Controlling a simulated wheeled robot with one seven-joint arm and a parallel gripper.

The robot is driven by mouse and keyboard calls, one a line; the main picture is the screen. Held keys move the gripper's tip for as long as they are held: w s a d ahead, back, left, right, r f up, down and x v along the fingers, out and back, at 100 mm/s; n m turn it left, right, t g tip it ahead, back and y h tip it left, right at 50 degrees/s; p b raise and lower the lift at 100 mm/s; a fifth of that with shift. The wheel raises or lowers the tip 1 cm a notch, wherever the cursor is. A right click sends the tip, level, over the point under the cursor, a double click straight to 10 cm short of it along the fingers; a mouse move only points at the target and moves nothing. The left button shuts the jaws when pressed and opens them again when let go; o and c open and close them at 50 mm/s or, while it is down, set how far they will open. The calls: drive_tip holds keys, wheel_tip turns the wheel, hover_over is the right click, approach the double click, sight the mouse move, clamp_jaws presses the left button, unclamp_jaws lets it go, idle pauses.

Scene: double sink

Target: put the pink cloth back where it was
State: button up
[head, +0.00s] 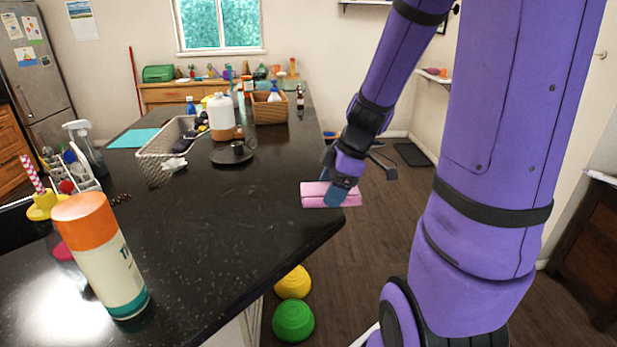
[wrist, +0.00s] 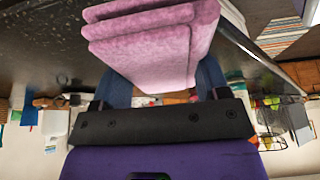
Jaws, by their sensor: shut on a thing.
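The pink cloth (head: 316,194) is a folded, layered pad at the right edge of the dark counter in the head view. It also fills the upper middle of the wrist view (wrist: 145,50). My gripper (head: 341,190) is shut on the cloth, with one blue finger showing in front of it. In the wrist view the fingers (wrist: 165,88) lie on both sides of the cloth. The cloth appears to be at or just over the counter's edge; I cannot tell whether it touches the counter.
The dark counter (head: 215,225) is bare around its middle.

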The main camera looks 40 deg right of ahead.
hover_over(298, 186)
drive_tip(key=shift+s+d+f, duration=0.4)
drive_tip(key=shift+d+f, duration=0.05)
drive_tip(key=shift+f, duration=2)
drive_tip(key=shift+f, duration=0.15)
drive_tip(key=o, duration=0.9)
